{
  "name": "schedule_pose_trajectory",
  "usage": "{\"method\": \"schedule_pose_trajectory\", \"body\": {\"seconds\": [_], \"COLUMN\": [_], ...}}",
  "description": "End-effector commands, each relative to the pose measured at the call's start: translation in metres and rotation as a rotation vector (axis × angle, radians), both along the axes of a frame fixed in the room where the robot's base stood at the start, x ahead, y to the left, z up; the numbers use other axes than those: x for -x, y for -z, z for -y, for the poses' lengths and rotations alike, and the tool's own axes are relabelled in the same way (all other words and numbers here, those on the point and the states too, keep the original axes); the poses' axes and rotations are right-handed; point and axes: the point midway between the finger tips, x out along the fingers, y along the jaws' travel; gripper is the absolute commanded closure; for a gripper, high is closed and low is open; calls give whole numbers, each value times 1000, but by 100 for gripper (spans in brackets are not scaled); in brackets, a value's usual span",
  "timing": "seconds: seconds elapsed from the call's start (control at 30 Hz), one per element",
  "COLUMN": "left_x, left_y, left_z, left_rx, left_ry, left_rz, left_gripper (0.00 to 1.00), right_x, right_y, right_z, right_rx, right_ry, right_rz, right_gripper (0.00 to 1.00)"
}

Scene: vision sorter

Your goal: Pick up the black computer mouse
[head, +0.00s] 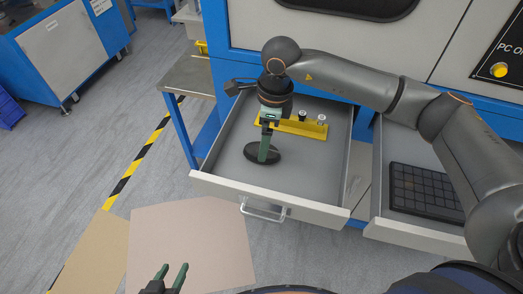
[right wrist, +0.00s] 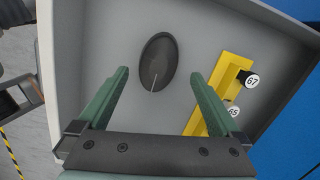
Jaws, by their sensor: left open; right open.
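The black computer mouse (head: 275,156) lies on the floor of an open grey drawer (head: 225,165). It is partly hidden behind my right gripper in the head view. In the right wrist view the mouse (right wrist: 158,58) is whole, a dark oval just beyond and between the fingertips. My right gripper (head: 264,158) points down over the mouse. Its fingers are apart and empty in the right wrist view (right wrist: 160,74). I cannot tell the exact height of the fingertips above the mouse. My left gripper (head: 174,266) is open and empty at the bottom, over a cardboard box.
A yellow holder (head: 290,126) with small numbered pieces lies in the drawer beside the mouse; it also shows in the right wrist view (right wrist: 219,90). Drawer walls surround them. A second open drawer at right holds a black keyboard (head: 425,190). The cardboard box (head: 190,240) stands in front.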

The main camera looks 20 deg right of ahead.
Motion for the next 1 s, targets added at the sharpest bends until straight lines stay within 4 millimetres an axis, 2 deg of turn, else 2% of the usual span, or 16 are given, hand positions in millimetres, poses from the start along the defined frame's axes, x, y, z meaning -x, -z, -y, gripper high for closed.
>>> {"method": "schedule_pose_trajectory", "body": {"seconds": [0.2,0.53,1.0], "left_x": [0,0,1], "left_y": [-1,0,0], "left_z": [-3,-3,-1], "left_rx": [-4,-5,-1], "left_ry": [-5,-5,-1], "left_rz": [2,1,-1], "left_gripper": [50,50,50], "right_x": [1,1,0], "right_y": [32,38,37], "right_z": [-5,-6,-6], "right_rx": [0,-1,-1], "right_ry": [1,1,1], "right_rz": [-2,-1,-1], "right_gripper": [0,1,54]}}
